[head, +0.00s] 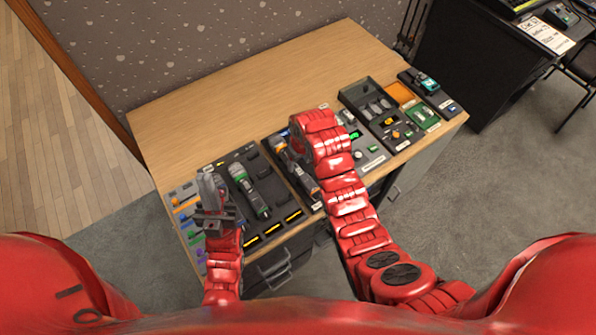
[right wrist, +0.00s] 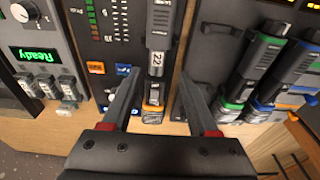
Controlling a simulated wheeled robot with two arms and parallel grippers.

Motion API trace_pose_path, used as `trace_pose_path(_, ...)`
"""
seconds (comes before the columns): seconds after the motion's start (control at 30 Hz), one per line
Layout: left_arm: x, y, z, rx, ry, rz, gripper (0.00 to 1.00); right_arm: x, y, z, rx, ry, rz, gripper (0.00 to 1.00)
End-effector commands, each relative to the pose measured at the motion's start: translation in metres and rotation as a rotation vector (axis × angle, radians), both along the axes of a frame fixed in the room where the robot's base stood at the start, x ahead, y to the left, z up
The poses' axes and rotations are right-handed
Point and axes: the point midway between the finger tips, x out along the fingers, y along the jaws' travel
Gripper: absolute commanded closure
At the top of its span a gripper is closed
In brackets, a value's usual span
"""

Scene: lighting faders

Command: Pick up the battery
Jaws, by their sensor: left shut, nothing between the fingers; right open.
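No battery can be made out for certain. In the right wrist view, a slim dark device with a white "22" label (right wrist: 156,62) and an orange lower end lies between my right gripper's (right wrist: 160,78) open fingers, with gaps at the sides. I cannot tell whether it is the battery. In the head view, the front of my right gripper is largely hidden by its own red wrist, over the middle of the panels. My left gripper (head: 211,190) is shut and empty, above the left end of the table.
The wooden table (head: 240,85) has a clear back half. Several similar devices with green and blue bands (right wrist: 245,80) lie in slots to the right. A black tray with a green-banded device (head: 250,192) is beside my left gripper. A panel reads "Ready" (right wrist: 33,54). An orange-topped tray (head: 399,93) is further right.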

Motion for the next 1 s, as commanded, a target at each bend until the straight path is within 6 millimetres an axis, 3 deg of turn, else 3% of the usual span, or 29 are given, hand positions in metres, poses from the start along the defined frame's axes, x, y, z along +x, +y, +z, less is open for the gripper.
trace_pose_path(0.4, 0.000, 0.000, 0.029, 0.000, 0.000, 0.000, 1.00, 0.008, 0.001, -0.027, -0.002, 0.005, -0.001, 0.40)
trace_pose_path(0.67, 0.000, 0.000, 0.035, 0.000, 0.000, 0.000, 1.00, 0.011, 0.002, -0.049, -0.001, 0.003, -0.001, 0.40)
trace_pose_path(0.97, 0.000, 0.000, 0.035, 0.000, 0.000, 0.000, 1.00, 0.013, 0.003, -0.052, 0.000, -0.002, -0.001, 0.40)
trace_pose_path(1.0, 0.000, 0.000, 0.035, 0.000, 0.000, 0.000, 1.00, 0.013, 0.003, -0.052, 0.000, -0.001, -0.001, 0.44)
